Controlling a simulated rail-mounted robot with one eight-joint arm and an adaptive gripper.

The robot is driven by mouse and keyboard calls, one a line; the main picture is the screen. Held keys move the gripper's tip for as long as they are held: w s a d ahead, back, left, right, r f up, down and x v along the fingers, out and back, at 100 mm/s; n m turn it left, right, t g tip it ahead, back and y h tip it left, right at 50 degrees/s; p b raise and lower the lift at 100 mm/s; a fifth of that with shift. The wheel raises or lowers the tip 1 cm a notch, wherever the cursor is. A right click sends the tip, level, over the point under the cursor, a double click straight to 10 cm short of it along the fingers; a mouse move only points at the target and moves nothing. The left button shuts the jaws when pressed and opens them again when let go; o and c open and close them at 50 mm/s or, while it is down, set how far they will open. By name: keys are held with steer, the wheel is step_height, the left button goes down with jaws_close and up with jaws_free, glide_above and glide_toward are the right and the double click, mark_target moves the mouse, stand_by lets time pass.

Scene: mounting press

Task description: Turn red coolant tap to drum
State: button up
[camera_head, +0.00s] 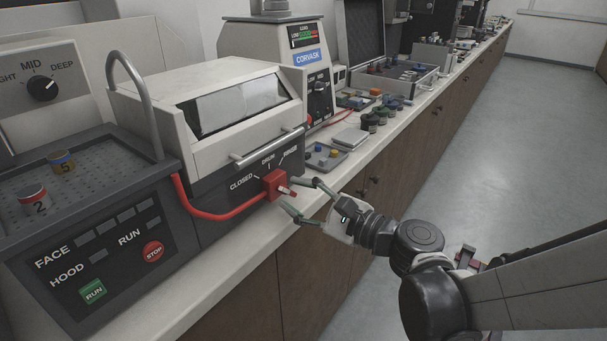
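The red coolant tap (274,183) sits on the dark front panel of the grey machine, with a red hose running into its left side. A short lever with a pale tip points from it to the lower right, toward my gripper. White lines above the tap lead to the labels CLOSED, DRUM and a third, likely PURGE. Which label the lever is set to, I cannot tell. My gripper (294,194) is open just in front of the tap, one finger above and one below the lever tip. Contact with the lever is not visible.
The machine's lidded housing (235,100) has a bar handle (268,147) above the tap. At left, a panel (105,260) has RUN and STOP buttons and a tray with numbered pucks. A small tray (325,158) lies behind my gripper. The floor at right is clear.

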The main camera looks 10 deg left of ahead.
steer(key=shift+x, duration=1.25)
steer(key=shift+c, duration=0.2)
jaws_close()
steer(key=m, duration=0.4)
steer(key=shift+b, duration=0.3)
steer(key=m, duration=0.4)
steer(key=shift+w+d, duration=0.1)
steer(key=shift+w, duration=0.05)
steer(key=shift+m, duration=0.5)
